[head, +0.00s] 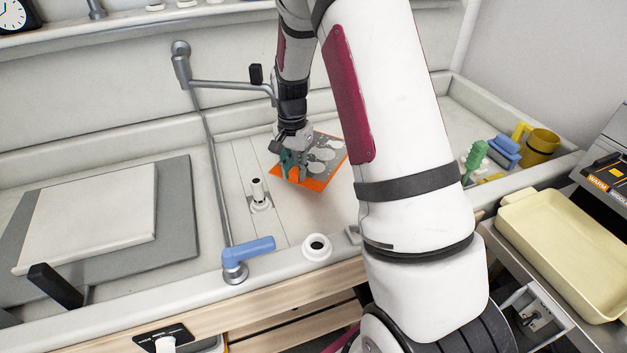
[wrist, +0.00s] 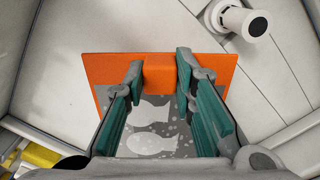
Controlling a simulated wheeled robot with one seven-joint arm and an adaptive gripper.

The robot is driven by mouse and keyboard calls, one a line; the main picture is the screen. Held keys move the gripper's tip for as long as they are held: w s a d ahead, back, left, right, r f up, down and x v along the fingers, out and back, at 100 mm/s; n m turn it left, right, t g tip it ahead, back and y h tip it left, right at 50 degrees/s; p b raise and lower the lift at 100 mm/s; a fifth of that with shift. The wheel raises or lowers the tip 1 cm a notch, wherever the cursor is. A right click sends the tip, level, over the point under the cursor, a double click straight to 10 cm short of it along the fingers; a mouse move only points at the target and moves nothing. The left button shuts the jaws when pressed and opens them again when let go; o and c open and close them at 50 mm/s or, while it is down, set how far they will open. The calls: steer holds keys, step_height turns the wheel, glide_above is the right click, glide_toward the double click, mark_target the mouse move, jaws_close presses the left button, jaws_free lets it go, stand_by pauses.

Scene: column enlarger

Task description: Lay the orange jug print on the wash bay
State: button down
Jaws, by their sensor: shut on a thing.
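The orange jug print (head: 322,159) is a flat card with an orange border and grey picture with pale jug shapes. My gripper (head: 291,172) is shut on it at its near left side in the head view. In the wrist view the teal fingers of my gripper (wrist: 159,75) close on an orange block-like tab on the print (wrist: 110,68). The print is tilted, over the pale panelled floor of the sink-like bay (head: 237,160). I cannot tell whether its lower edge touches the floor.
A small white post (head: 258,193) stands left of the print. A pipe arm with a blue handle (head: 248,249) runs beside it. A grey board with a white slab (head: 90,215) lies left. A yellow mug (head: 540,146), brushes and a cream tray (head: 565,255) are right.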

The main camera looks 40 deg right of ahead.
mark_target(320, 172)
steer(key=d+f+m+b, duration=0.1)
steer(key=d+m, duration=0.1)
steer(key=s+d+f+m+b, duration=0.1)
steer(key=d+f+m, duration=0.1)
steer(key=d+f+m+b, duration=0.1)
steer(key=d+m, duration=0.1)
steer(key=m, duration=0.1)
steer(key=shift+s+d+f+b, duration=0.15)
steer(key=shift+s+d+b, duration=0.15)
steer(key=shift+d+b, duration=0.1)
steer(key=shift+s+d+f+m, duration=0.1)
steer(key=shift+s+d+m, duration=0.2)
steer(key=shift+m, duration=0.3)
steer(key=shift+w+a, duration=0.1)
steer(key=shift+f+b, duration=1.3)
steer(key=shift+f, duration=1)
steer(key=shift+f, duration=0.3)
steer(key=shift+f+b, duration=0.35)
steer(key=c, duration=1.2)
jaws_free()
steer(key=shift+c, duration=0.2)
